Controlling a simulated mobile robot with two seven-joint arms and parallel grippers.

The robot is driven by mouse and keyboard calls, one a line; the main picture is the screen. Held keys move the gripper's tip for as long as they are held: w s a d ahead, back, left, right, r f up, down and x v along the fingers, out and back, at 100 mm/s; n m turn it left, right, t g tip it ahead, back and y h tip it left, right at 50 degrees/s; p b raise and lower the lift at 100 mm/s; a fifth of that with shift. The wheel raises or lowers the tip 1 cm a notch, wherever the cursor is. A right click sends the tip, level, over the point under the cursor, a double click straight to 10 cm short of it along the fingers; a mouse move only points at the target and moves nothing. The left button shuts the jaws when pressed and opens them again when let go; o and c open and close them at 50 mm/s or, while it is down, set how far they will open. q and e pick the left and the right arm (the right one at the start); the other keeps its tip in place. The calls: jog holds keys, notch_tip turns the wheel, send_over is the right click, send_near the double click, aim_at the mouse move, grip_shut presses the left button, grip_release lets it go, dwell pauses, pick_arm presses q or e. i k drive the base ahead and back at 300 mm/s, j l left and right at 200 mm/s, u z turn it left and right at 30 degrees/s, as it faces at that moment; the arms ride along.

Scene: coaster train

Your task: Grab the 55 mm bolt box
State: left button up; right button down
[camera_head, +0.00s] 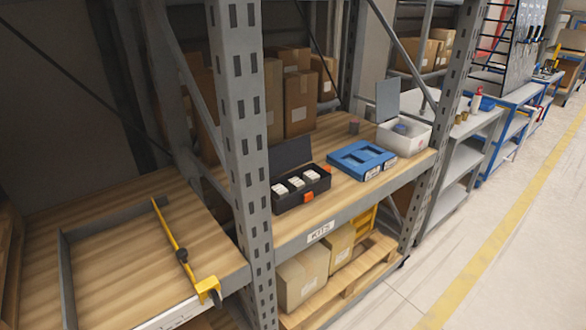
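An open black case (287,205) with orange latches sits on the wooden shelf in the head view, left of centre. Several small white-topped boxes, such as the middle one (296,183), stand in a row inside it. Their labels are too small to read, so I cannot tell which, if any, is the 55 mm bolt box. Neither my left nor my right gripper is in view.
A blue tray (347,164) with recesses lies right of the case. An open white bin (405,145) stands beyond it. Cardboard boxes (300,101) stand behind. A grey rack post (243,130) rises left of the case. The floor (440,245) at right is clear.

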aim_at(310, 177)
jog(key=i+l+u, duration=0.3)
jog(key=l, duration=0.25)
jog(key=i+l+u, duration=0.3)
jog(key=l, duration=0.4)
jog(key=i+l+u, duration=0.1)
jog(key=l, duration=0.25)
jog(key=i, duration=0.1)
